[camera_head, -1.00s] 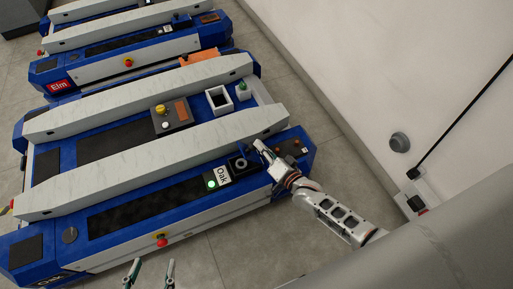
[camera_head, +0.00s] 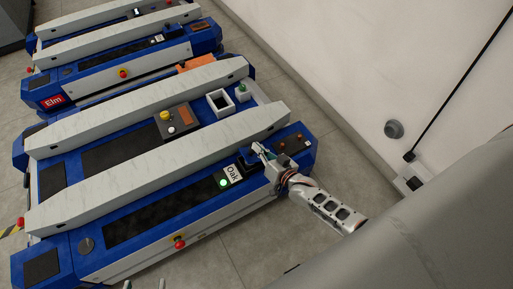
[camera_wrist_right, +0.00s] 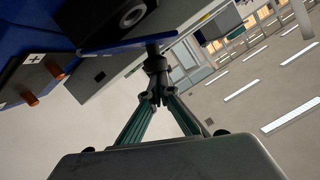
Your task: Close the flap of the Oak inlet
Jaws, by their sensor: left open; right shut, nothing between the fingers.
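The Oak cart (camera_head: 140,218) is the nearest blue cart in the head view, with its Oak label (camera_head: 233,174) beside a lit green button. Its dark inlet (camera_head: 246,159) lies just right of the label, partly hidden by my right gripper (camera_head: 257,149). In the right wrist view the inlet's round socket (camera_wrist_right: 132,14) shows uncovered at the top.
A red button (camera_head: 179,242) sticks out of the cart's near side. The Elm cart (camera_head: 110,75) stands behind. A wall (camera_head: 360,70) bounds the right; the floor in front is clear.

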